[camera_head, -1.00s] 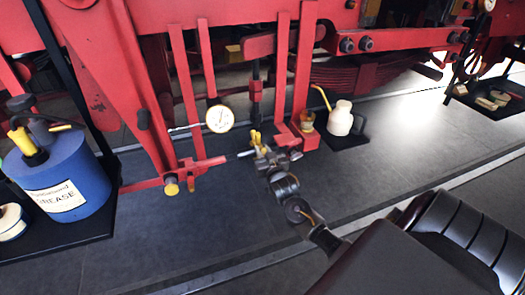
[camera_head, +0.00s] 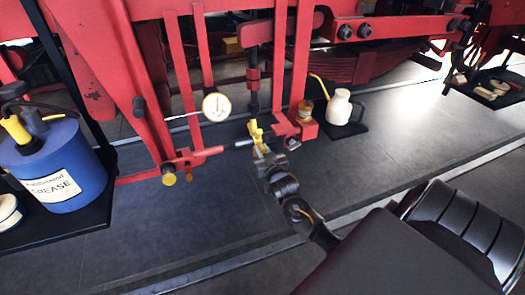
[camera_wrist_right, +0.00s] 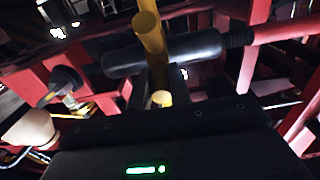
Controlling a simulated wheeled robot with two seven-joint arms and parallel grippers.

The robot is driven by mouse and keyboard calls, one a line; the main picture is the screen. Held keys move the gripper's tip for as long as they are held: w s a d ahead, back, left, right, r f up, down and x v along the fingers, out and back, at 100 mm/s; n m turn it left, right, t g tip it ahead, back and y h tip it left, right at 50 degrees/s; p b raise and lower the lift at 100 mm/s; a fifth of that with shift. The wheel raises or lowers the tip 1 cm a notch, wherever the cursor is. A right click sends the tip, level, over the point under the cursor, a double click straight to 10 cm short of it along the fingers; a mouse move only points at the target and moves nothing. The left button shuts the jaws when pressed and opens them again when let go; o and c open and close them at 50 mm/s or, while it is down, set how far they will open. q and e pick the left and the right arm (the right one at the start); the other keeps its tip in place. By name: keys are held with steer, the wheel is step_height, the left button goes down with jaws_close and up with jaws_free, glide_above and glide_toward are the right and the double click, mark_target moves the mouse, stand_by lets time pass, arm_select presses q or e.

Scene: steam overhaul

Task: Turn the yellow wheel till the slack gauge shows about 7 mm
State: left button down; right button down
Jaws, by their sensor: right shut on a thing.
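The yellow wheel (camera_head: 255,131), seen as yellow bars, sits on a rod low on the red frame. My right gripper (camera_head: 261,147) is at it, shut on one of its bars. In the right wrist view, a yellow bar (camera_wrist_right: 150,38) stands beside a dark cylinder (camera_wrist_right: 165,55), and my gripper's dark body fills the bottom; its fingertips are hard to make out. The slack gauge (camera_head: 216,106) is a round white dial to the left of the wheel, too small to read. My left gripper is out of view.
A blue grease tub (camera_head: 55,168) stands at the left on a dark mat. A yellow knob (camera_head: 169,178) hangs under the red linkage. A cream oil can (camera_head: 339,107) stands right of the wheel. Red bars crowd the wheel; the grey floor in front is mostly clear.

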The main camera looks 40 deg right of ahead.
step_height(320, 180, down, 4)
steer(key=shift+w+f+b, duration=0.1)
steer(key=shift+w+b, duration=0.05)
steer(key=shift+b, duration=0.85)
steer(key=shift+d, duration=0.1)
steer(key=shift+w, duration=0.1)
steer(key=shift+w+d+f+b, duration=0.15)
steer(key=shift+w+f+b, duration=0.1)
steer(key=shift+f+b, duration=0.25)
steer(key=shift+w+d+f+b, duration=0.1)
steer(key=shift+w+f+b, duration=0.1)
steer(key=shift+f+b, duration=0.3)
steer(key=shift+w, duration=0.25)
